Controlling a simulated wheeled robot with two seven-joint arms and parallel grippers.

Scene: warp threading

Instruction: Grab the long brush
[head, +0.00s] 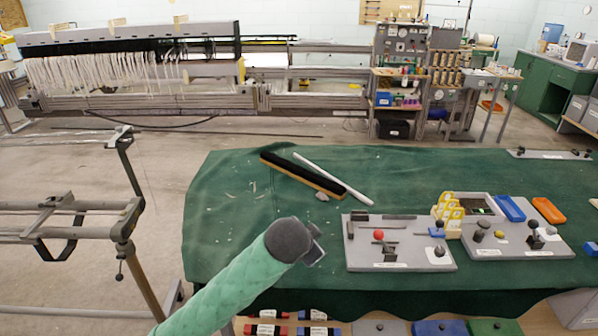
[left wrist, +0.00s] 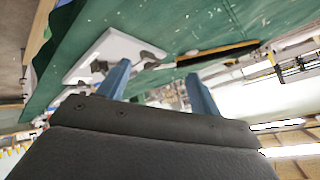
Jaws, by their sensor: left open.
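The long brush (head: 303,176) has black bristles and a light wooden body. It lies diagonally on the green-covered table (head: 225,215), toward the back. My left gripper (head: 314,246) is in front of the brush and apart from it; its fingers are mostly hidden behind the wrist in the head view. In the left wrist view the two blue fingers of the left gripper (left wrist: 158,76) are spread apart with nothing between them. The brush (left wrist: 218,54) shows there beyond the right finger. My right gripper is in neither view.
A white rod (head: 333,178) lies close beside the brush, and a small grey piece (head: 322,197) lies near its front end. A grey control panel (head: 400,258) with knobs sits right of my left gripper. The table's left part is mostly clear.

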